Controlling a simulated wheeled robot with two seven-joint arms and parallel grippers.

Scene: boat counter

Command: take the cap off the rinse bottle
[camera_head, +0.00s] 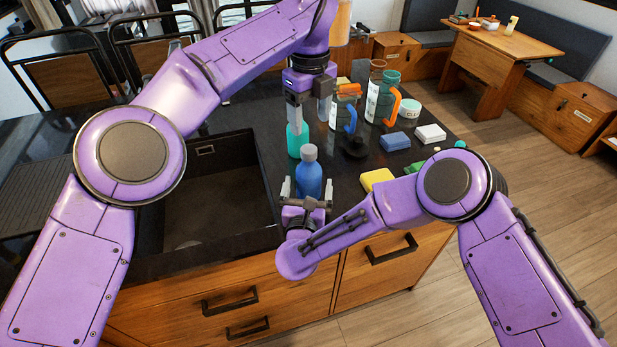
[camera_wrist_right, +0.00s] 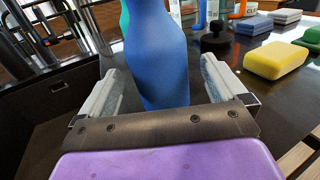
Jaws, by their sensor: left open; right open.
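A blue bottle (camera_head: 308,184) with a blue-grey cap (camera_head: 309,153) stands upright on the dark counter by the sink's right edge. My right gripper (camera_head: 307,190) is open, low in front, with its fingers on either side of the bottle. In the right wrist view the blue bottle (camera_wrist_right: 157,60) stands between the open fingers (camera_wrist_right: 163,95), with gaps visible on both sides; its cap is out of that view. My left gripper (camera_head: 311,122) is open and points down, above and behind the cap, apart from it. A teal bottle (camera_head: 298,143) stands behind, partly hidden by a left finger.
A sink (camera_head: 215,190) lies left of the bottle. To the right are a yellow sponge (camera_head: 377,179), a dark round object (camera_head: 355,147), a blue block (camera_head: 395,142) and a white block (camera_head: 431,133). Clear jugs (camera_head: 381,104) with orange parts stand behind.

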